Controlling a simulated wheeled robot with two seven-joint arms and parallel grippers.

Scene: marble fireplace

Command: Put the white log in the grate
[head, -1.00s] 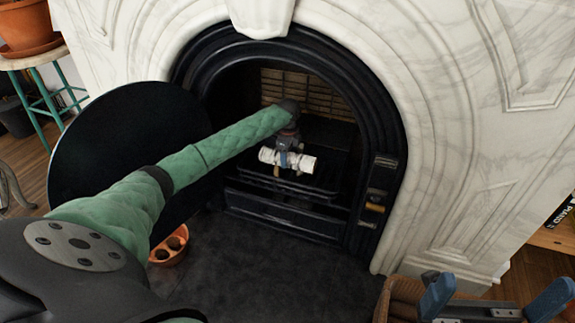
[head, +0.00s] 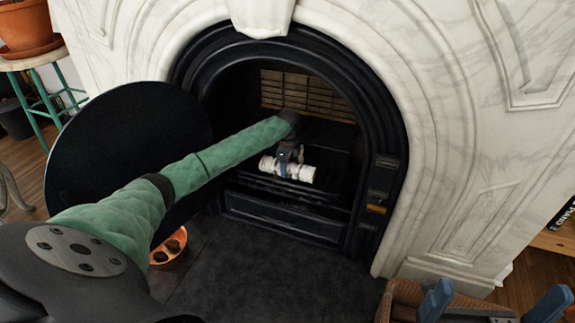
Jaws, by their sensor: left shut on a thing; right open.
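The white log (head: 299,173) lies crosswise inside the fireplace opening, at the dark grate (head: 273,185). My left gripper (head: 287,166) is shut around the middle of the log, with the green-sleeved arm reaching in from the left. I cannot tell whether the log touches the grate or hangs just above it. My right gripper (head: 492,304) is open and empty at the bottom right, over a wicker basket (head: 405,298).
A round black disc (head: 110,150) stands to the left of the opening. A copper bowl (head: 168,248) with dark round pieces sits on the dark hearth (head: 270,270). The black arch (head: 390,130) frames the opening closely. The hearth's middle is clear.

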